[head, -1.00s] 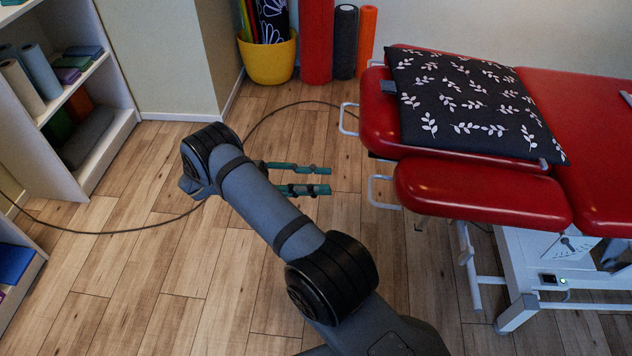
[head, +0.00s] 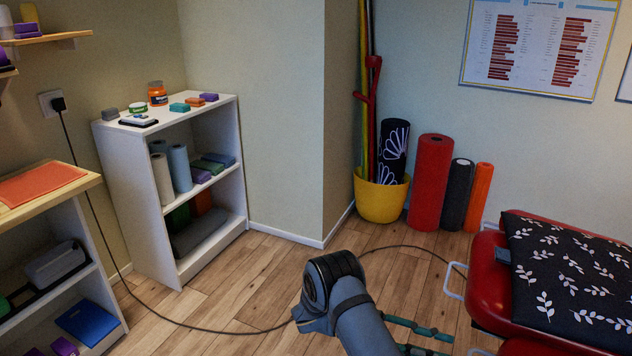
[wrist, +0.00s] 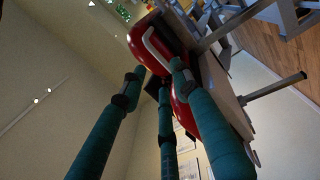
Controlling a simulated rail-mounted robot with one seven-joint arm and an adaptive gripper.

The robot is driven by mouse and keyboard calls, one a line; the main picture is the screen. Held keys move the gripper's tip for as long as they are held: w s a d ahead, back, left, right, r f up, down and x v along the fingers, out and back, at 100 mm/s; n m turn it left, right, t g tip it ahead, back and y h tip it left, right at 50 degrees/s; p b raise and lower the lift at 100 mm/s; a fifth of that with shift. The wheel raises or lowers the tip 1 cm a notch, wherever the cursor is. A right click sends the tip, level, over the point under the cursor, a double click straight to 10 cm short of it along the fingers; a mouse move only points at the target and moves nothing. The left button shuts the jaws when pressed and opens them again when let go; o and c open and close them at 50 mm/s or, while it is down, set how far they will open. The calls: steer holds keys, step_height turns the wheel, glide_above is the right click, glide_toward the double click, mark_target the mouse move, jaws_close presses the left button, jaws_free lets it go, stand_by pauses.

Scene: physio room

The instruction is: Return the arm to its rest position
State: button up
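My arm (head: 352,305) rises from the bottom edge of the head view, grey with a black joint at its top. My gripper (head: 440,343) has teal fingers and points right, low in the frame, over the floor beside the treatment table. Its lower part is cut off by the frame edge. In the wrist view the teal fingers of the gripper (wrist: 156,84) are spread apart with nothing held between them.
The red treatment table (head: 487,285) with a black leaf-patterned cushion (head: 565,275) is at right. White shelves (head: 137,190) stand at left, and a yellow pot (head: 381,199) and upright foam rollers (head: 430,183) at the back. Wood floor (head: 245,285) around the arm is clear except for a cable.

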steer(key=x, duration=0.6)
steer(key=shift+s+d, duration=0.25)
steer(key=shift+d, duration=0.05)
steer(key=shift+f+b, duration=0.35)
